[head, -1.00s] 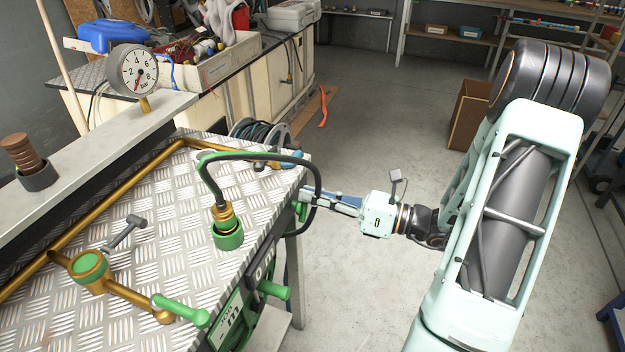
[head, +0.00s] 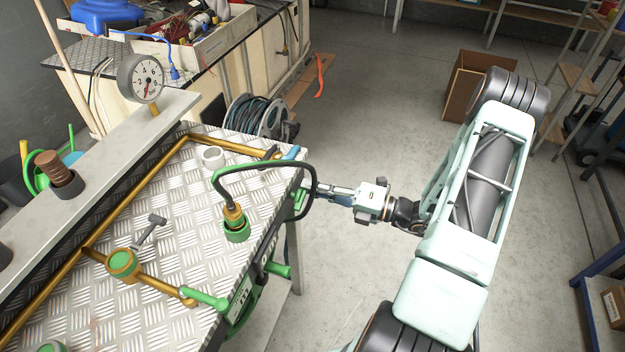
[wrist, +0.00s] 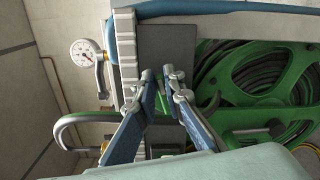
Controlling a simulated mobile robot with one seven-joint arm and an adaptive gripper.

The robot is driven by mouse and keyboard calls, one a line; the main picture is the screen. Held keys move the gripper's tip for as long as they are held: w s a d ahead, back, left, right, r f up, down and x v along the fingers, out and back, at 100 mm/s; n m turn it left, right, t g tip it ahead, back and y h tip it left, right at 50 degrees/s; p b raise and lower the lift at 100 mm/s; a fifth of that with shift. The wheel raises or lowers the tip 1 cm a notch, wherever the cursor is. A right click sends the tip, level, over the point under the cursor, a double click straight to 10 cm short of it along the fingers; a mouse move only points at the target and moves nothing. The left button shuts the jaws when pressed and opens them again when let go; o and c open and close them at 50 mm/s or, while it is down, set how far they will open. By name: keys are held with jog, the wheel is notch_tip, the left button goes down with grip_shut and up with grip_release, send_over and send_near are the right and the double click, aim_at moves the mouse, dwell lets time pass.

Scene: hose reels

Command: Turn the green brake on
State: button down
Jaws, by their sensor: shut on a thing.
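My gripper (head: 313,187) is at the right edge of the metal-plated bench, beside a green part (head: 299,200) on its side. In the wrist view its two blue fingers (wrist: 159,76) are close together around a narrow green piece (wrist: 160,97), which I take for the green brake's handle. The fingers hide most of it, so its exact position is unclear. A green hose reel (wrist: 240,75) with dark hose is right of the fingers in the wrist view.
A green lever (head: 205,299) and a green side handle (head: 278,271) are nearer. A pressure gauge (head: 141,78) stands at the back.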

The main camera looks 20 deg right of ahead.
jog(key=shift+s+a+f+m+p, duration=0.15)
jog(key=shift+f+m+p, duration=0.2)
jog(key=shift+m, duration=0.35)
jog(key=shift+s+f+m+p, duration=0.1)
jog(key=shift+f+m+p, duration=0.15)
jog(key=shift+m, duration=0.45)
jog(key=shift+f, duration=0.1)
jog(key=c, duration=1.9)
grip_release()
jog(key=shift+c, duration=0.2)
jog(key=shift+r, duration=0.2)
jog(key=shift+d, duration=0.2)
jog(key=v, duration=1.1)
jog(key=shift+s+d, duration=0.2)
jog(key=shift+s, duration=0.05)
